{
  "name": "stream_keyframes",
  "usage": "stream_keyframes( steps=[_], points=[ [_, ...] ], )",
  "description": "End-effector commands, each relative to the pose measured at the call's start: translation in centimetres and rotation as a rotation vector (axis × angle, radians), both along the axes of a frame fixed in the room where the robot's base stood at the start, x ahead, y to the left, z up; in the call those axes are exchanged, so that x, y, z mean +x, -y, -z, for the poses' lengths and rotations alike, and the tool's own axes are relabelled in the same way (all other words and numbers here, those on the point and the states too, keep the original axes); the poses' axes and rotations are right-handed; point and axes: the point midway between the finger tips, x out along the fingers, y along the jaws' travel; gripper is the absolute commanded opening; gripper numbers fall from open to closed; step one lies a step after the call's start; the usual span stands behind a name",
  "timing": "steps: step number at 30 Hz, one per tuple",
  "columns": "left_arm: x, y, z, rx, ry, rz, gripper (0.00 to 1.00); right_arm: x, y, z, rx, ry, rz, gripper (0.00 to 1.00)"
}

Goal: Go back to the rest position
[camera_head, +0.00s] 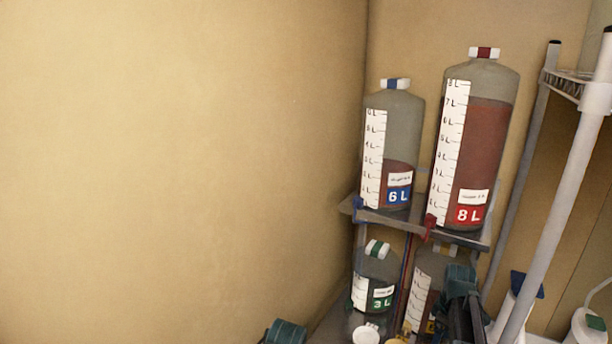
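A teal part of my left arm (285,333) shows at the bottom edge, with no fingertips visible. A teal and black part of my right arm (462,285) stands at the lower right, in front of the lower shelf. I cannot make out its fingers or anything held. A 6 L bucket with a blue label (397,130) and a taller 8 L bucket with a red label (485,130) stand upright on the upper shelf (400,222). Below are a 3 L bucket with a green label (376,270) and a yellow-labelled bucket (425,285), partly hidden by my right arm.
Blue (358,204) and red (430,222) taps stick out at the upper shelf's front. A white round lid (366,334) lies low at the front. A white rack post (565,190) and white containers (587,325) are at right. A bare wall (180,160) fills the left.

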Motion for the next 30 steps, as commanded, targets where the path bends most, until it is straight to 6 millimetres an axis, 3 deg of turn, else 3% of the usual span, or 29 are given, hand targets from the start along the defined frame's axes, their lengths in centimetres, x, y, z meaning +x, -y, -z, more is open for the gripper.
stream_keyframes(
  steps=[1, 9, 23, 24, 30],
  points=[
    [0.0, 0.0, 1.3, 0.0, 0.0, 0.001, 0.9, 0.0, 0.0, 1.3, 0.0, 0.0, 0.0, 0.9],
    [0.0, 0.0, 4.7, 0.001, 0.0, 0.001, 0.9, 0.0, 0.0, 4.7, 0.0, 0.0, 0.0, 0.9],
    [0.0, 0.0, 9.2, 0.001, 0.0, -0.001, 0.9, 0.0, 0.0, 9.2, 0.0, 0.0, 0.0, 0.9],
    [0.0, 0.0, 7.8, 0.001, 0.0, 0.0, 0.9, 0.0, 0.0, 7.8, 0.0, 0.0, 0.0, 0.9],
    [0.0, 0.0, 5.6, 0.001, 0.0, 0.0, 0.9, 0.0, 0.0, 5.6, 0.0, 0.0, 0.0, 0.9]
  ],
)
